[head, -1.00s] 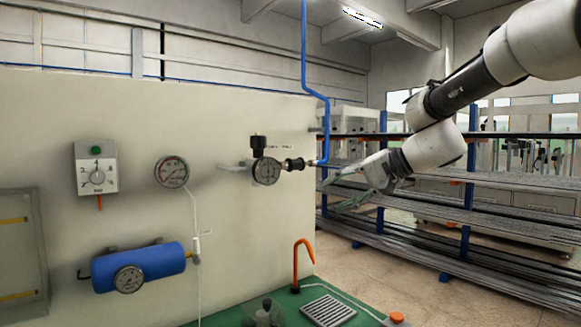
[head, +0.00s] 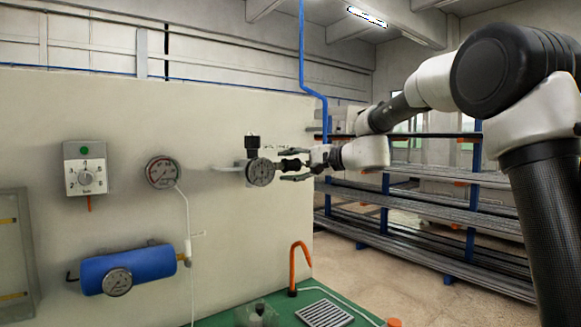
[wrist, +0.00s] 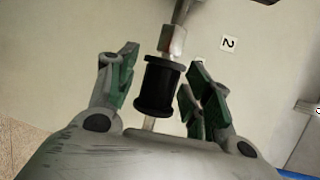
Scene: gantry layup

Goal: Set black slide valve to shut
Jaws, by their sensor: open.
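The black slide valve (head: 291,164) sits in the line to the right of a round gauge (head: 260,172) on the pale panel. In the wrist view its sleeve (wrist: 158,88) is a black spool with flanged ends, on a metal rod. A metal fitting (wrist: 173,40) adjoins its far end. A gap shows between each finger and the sleeve. In the head view my gripper (head: 285,165) reaches in from the right, with fingers above and below the valve.
A white label with a 2 (wrist: 229,43) is on the panel. A dial box (head: 86,170), another gauge (head: 163,172) and a blue cylinder (head: 130,268) are further left. An orange hook (head: 294,262) stands below.

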